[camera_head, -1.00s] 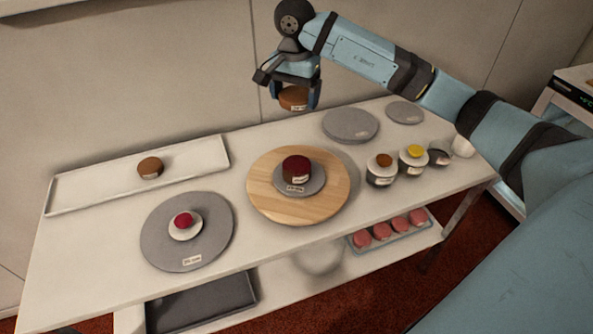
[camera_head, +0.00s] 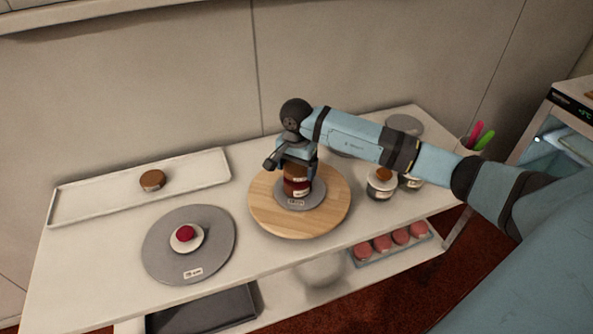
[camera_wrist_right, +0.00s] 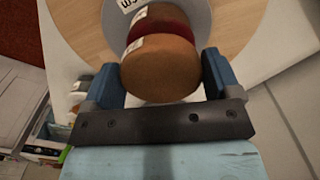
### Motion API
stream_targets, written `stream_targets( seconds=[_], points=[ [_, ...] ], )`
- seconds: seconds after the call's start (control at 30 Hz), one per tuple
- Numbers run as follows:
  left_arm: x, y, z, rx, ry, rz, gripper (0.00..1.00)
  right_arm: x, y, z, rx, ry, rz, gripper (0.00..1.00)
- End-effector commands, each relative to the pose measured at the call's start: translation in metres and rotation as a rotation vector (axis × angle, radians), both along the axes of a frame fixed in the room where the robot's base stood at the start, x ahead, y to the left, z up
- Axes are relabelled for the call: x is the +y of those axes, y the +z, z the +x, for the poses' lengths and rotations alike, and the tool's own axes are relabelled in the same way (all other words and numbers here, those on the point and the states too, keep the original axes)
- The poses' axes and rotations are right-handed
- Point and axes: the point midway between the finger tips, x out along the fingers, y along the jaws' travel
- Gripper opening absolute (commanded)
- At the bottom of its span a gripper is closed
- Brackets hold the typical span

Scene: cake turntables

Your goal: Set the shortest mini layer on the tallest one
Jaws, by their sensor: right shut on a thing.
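My right gripper (camera_head: 297,168) is shut on a brown mini layer (camera_wrist_right: 160,72), with one finger on each side of it in the right wrist view. Another brown mini layer (camera_head: 152,180) lies on the white tray. A small red mini layer (camera_head: 185,233) sits on a white disc at the left. My left gripper is not in view.
The grey disc stands on a round wooden turntable (camera_head: 268,215). A large grey turntable (camera_head: 160,258) is at the left, and the long white tray (camera_head: 100,205) is behind it. Jars (camera_head: 381,187) stand at the right, partly behind my arm. Pink items (camera_head: 382,243) are on the lower shelf.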

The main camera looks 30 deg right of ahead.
Motion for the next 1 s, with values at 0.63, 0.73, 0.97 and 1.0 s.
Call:
stream_targets(
  seconds=[0.63, 0.73, 0.97, 1.0],
  points=[
    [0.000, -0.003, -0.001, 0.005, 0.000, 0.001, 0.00, 0.000, -0.020, 0.000, 0.000, 0.001, 0.000, 1.00],
    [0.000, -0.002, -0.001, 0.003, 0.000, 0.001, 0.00, 0.000, -0.020, 0.000, 0.000, 0.001, 0.000, 1.00],
    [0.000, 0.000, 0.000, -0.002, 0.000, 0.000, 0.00, 0.000, -0.005, 0.000, -0.003, 0.002, -0.001, 1.00],
    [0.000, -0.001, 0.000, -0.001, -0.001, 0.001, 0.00, 0.000, 0.002, 0.001, -0.003, 0.003, -0.001, 1.00]
  ],
)
